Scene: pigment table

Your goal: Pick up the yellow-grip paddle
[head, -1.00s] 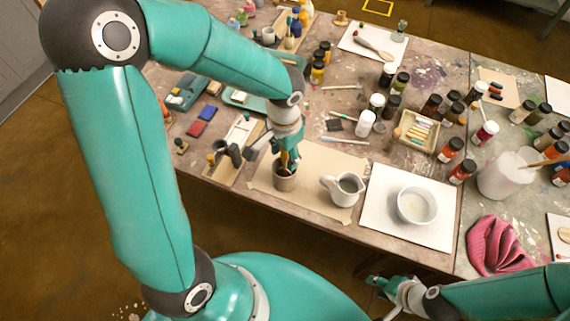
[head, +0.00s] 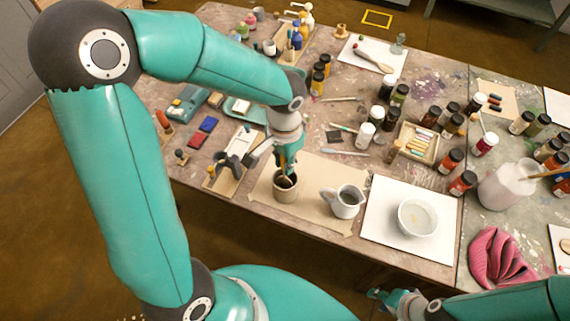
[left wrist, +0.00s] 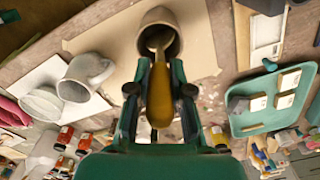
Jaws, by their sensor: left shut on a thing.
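The yellow-grip paddle (left wrist: 160,98) stands between the fingers of my left gripper (head: 288,168) in the left wrist view. My left gripper is shut on its yellow grip. The paddle's lower end goes into a small beige pot (head: 285,192), which also shows in the left wrist view (left wrist: 152,18). The tip inside the pot is partly hidden in shadow. In the head view the fingers mostly cover the paddle. My right gripper (head: 374,294) is low at the table's front side, away from the pot; its jaw opening is unclear.
The pot stands on a tan sheet (head: 312,215) beside a grey-white pitcher (head: 344,204). A white bowl (head: 417,217) sits on a white sheet to the right. A wooden tray (head: 224,176) lies close on the left. Several paint bottles stand farther back.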

